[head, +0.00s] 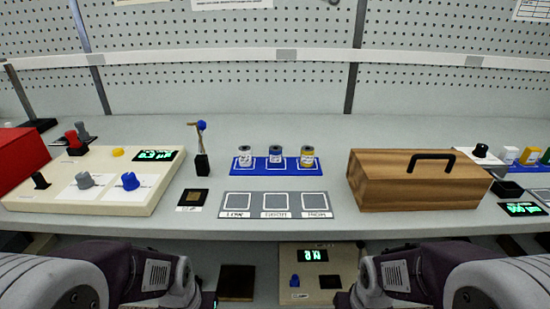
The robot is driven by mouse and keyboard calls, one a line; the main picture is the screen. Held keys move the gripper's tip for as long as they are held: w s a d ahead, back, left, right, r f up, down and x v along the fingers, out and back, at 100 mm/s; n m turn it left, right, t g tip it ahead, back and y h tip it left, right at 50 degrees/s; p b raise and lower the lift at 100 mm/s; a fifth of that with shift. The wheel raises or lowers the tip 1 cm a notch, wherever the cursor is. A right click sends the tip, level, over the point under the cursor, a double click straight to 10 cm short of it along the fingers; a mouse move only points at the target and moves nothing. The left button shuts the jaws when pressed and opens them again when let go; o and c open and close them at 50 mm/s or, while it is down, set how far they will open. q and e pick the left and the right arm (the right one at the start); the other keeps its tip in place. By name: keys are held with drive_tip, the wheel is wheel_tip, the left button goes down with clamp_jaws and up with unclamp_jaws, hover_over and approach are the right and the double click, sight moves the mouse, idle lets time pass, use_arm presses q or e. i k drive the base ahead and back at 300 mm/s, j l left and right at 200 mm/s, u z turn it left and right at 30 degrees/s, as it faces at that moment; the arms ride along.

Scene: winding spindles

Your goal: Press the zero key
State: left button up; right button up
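No key with a readable zero label shows in the head view. A cream console (60,205) at the left has a green-lit display (155,155), a small yellow round button (118,152), and red, grey and blue knobs. A second lit display (523,209) stands at the far right. A lower cream unit (305,295) below the table edge has a lit display (314,255), a blue knob-like part (295,281) and a dark square. My two arms reach in at the bottom left and bottom right. Both grippers are out of the picture.
A blue rack (275,168) holds three spools behind a grey mat (277,212) with three marked squares. A wooden box (415,190) with a black handle stands right of them. A blue-tipped post (202,160) stands left. The table's back middle is clear.

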sight(118, 152)
drive_tip(key=u, duration=1.4)
